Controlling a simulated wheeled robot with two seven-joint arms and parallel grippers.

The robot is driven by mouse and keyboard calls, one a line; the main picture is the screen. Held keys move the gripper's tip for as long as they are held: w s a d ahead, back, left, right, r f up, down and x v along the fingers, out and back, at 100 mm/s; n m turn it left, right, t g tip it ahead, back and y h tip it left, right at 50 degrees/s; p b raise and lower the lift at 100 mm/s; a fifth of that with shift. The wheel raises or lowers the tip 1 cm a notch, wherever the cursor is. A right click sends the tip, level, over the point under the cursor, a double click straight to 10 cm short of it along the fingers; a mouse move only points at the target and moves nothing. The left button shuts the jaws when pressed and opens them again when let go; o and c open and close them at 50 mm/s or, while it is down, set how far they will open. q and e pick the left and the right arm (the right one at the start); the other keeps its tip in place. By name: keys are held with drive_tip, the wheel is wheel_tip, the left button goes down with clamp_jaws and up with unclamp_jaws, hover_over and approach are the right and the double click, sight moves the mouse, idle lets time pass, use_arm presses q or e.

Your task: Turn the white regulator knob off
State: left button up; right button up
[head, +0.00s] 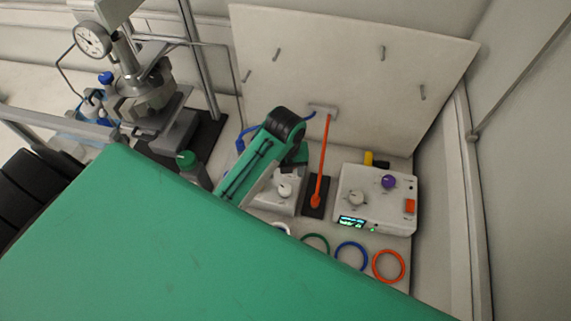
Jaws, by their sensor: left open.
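Two white knobs show in the head view. One white knob (285,190) is on a small pale box (283,204), partly hidden by my left arm. The other white knob (357,198) is on a larger white control box (345,180) to its right, which also has a purple knob (388,182), a red switch (410,206) and a lit display. I cannot tell which is the regulator knob. My left gripper (290,166) is open, at the end of the green arm, just above the small box. Its fingertips are hard to make out. My right gripper is not in view.
An orange stick (320,165) stands on a dark base between the boxes. Coloured rings (388,266) lie in front. A metal reactor with a gauge (93,40) stands at left. A pegged white panel (340,60) is behind. My green arm covers the foreground.

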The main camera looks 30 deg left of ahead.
sight(285, 188)
use_arm(q)
drive_tip(key=f, duration=0.2)
drive_tip(key=f+p, duration=0.1)
drive_tip(key=shift+s+f, duration=0.2)
drive_tip(key=shift+f, duration=0.2)
wheel_tip(285, 188, down, 4)
drive_tip(key=shift+w+f+p, duration=0.1)
drive_tip(key=shift+p, duration=0.6)
drive_tip(key=shift+f, duration=0.65)
drive_tip(key=shift+c, duration=0.2)
drive_tip(key=c, duration=0.9)
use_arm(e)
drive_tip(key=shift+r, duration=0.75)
